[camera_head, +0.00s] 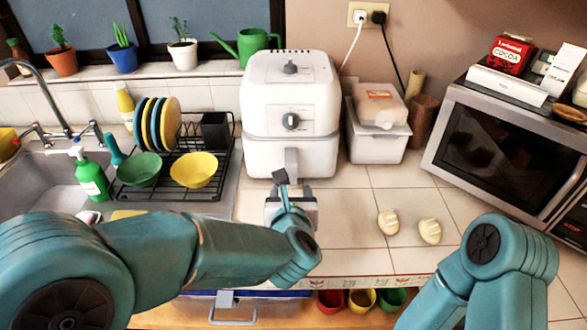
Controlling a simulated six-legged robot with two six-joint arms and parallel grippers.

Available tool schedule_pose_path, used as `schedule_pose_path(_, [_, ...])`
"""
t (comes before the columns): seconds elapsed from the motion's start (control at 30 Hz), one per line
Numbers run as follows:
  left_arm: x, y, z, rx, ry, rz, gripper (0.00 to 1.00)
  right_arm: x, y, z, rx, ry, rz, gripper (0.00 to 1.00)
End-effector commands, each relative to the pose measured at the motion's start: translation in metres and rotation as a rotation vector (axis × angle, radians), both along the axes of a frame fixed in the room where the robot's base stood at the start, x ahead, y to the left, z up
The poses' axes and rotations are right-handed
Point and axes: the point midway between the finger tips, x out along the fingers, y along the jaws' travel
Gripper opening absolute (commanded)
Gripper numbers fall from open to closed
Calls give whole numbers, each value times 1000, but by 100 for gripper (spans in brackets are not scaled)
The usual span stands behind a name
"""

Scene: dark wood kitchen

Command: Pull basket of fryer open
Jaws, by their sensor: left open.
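The white air fryer (291,90) stands on the tiled counter against the wall, with two dials on its front. Its basket (262,157) is the lower front part and looks closed. The basket handle (291,163) points toward me at the front. My left gripper (284,182) is open just in front of and below the handle. One dark fingertip shows at the handle's lower end; I cannot tell whether it touches. My right arm comes in at the lower right, but its gripper is out of the frame.
A black dish rack (190,180) with plates and bowls stands left of the fryer. Two bread rolls (388,222) lie on the counter. A microwave (505,150) is at the right.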

Motion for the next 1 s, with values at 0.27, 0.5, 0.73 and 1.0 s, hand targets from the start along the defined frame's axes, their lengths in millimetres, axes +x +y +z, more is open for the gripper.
schedule_pose_path(0.27, [61,0,-24,2,3,2,60,0,0,21,0,0,0,43])
schedule_pose_path(0.5, [107,-1,-43,2,2,1,60,0,0,35,0,0,0,43])
schedule_pose_path(0.73, [128,-3,-52,1,1,0,60,0,0,39,0,0,0,43])
schedule_pose_path(1.0, [130,-3,-53,2,1,-1,60,0,0,39,0,0,0,43])
